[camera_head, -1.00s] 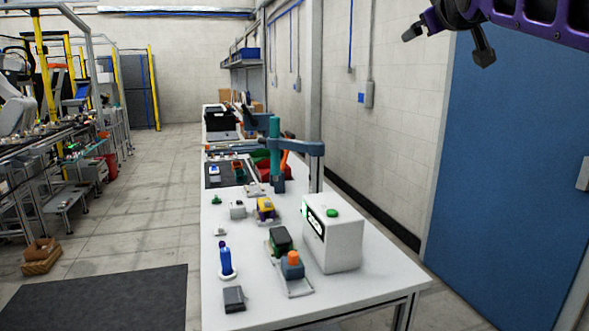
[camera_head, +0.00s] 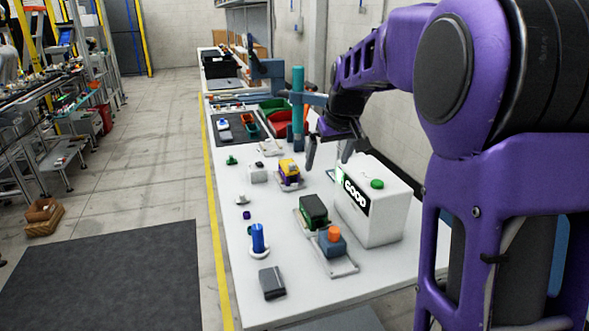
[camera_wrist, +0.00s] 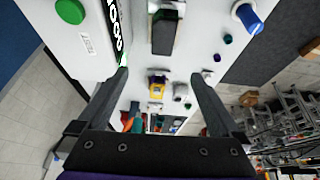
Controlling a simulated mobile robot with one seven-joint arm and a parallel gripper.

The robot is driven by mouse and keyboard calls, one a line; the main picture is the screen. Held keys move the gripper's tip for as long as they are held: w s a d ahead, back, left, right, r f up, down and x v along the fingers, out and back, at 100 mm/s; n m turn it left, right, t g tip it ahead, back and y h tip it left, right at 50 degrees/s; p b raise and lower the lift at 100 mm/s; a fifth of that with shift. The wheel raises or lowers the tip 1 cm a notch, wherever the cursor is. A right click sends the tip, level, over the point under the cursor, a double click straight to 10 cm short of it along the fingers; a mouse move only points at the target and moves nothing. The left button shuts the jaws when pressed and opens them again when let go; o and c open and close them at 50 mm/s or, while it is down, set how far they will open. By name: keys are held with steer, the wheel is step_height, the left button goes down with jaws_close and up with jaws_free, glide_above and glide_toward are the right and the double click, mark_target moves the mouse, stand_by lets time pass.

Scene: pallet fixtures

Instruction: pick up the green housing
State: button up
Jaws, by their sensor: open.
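The green housing (camera_head: 313,208) has a dark top and green sides. It sits in a pale fixture plate on the white table, left of the white box. In the wrist view a dark-topped block (camera_wrist: 164,33), which looks like the same housing, shows at the top, beyond my fingertips. My gripper (camera_head: 330,158) is open and empty, pointing down above the table near the white box's back left corner. In the wrist view its fingers (camera_wrist: 160,78) are spread apart, with the yellow and purple part (camera_wrist: 158,86) showing between them far below.
The white box (camera_head: 372,215) reads GOOD and has a green button (camera_head: 377,184). A blue and orange part (camera_head: 332,240) sits close in front of the housing. A blue cylinder (camera_head: 258,238) and a grey block (camera_head: 271,283) stand at left. A teal post (camera_head: 298,105) rises behind.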

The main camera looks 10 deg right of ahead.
steer(key=f, duration=0.2)
glide_above(315, 206)
steer(key=s, duration=0.2)
steer(key=f, duration=1)
steer(key=shift+w+d+f, duration=0.15)
steer(key=shift+w+f, duration=0.1)
steer(key=shift+f, duration=0.1)
steer(key=shift+s+b+x, duration=0.15)
steer(key=shift+x, duration=1.2)
steer(key=shift+s+b+x, duration=0.15)
steer(key=shift+x, duration=1.15)
steer(key=shift+f, duration=0.1)
jaws_close()
